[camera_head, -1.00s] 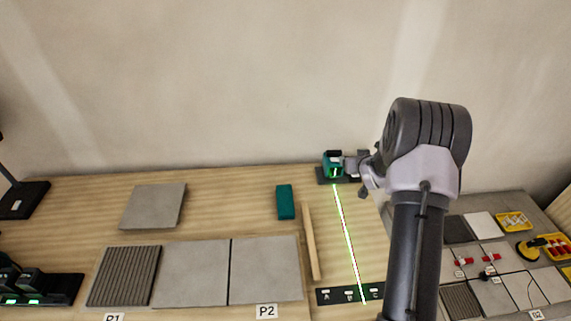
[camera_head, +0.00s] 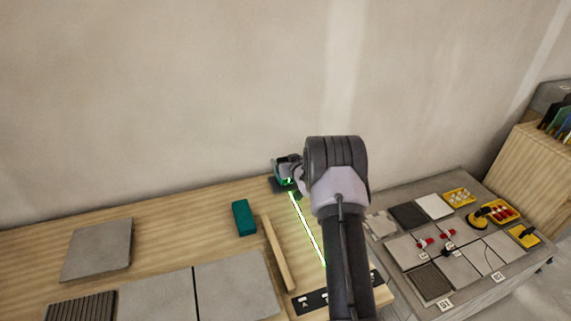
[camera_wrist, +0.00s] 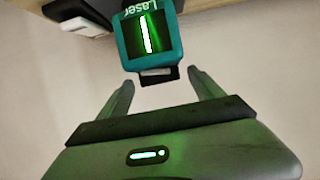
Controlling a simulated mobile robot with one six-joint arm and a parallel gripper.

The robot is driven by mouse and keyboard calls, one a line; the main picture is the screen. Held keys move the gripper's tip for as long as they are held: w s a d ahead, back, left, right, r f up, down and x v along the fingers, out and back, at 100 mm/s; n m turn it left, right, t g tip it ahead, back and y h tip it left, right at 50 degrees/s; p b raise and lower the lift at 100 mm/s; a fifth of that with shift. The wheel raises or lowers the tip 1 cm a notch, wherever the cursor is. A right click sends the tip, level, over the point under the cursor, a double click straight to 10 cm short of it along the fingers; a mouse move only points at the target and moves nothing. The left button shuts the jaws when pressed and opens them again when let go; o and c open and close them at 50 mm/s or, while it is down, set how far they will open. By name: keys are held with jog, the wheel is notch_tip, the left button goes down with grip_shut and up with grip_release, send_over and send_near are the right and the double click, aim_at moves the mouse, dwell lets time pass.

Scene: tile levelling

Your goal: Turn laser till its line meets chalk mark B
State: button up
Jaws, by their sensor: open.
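The teal laser (camera_head: 280,181) stands on a dark base at the back edge of the wooden bench. It also shows in the wrist view (camera_wrist: 150,40), with a bright green slit on its face. Its green line (camera_head: 307,228) runs forward over the bench and passes behind my arm, so where it ends is hidden. The black strip with the chalk marks (camera_head: 312,302) lies at the front; mark A shows, and my arm covers the middle, including B. My gripper (camera_wrist: 163,88) is open; in the wrist view its fingers point toward the laser's lower end, with nothing between them.
A wooden stick (camera_head: 278,254) and a teal block (camera_head: 243,218) lie left of the line. Grey tiles (camera_head: 98,249) lie farther left. A grey table (camera_head: 475,287) with tiles, clamps and yellow trays stands right. A wall (camera_head: 150,90) rises behind the bench.

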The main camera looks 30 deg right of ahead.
jog(key=shift+w+f, duration=0.15)
jog(key=shift+w, duration=0.2)
jog(key=c, duration=1.1)
jog(key=shift+f+b, duration=0.2)
jog(key=shift+b, duration=0.6)
jog(key=c, duration=0.3)
jog(key=shift+m+h+b, duration=0.3)
jog(key=shift+b, duration=0.2)
jog(key=shift+r, duration=0.2)
jog(key=o, duration=1.4)
jog(key=shift+g, duration=0.3)
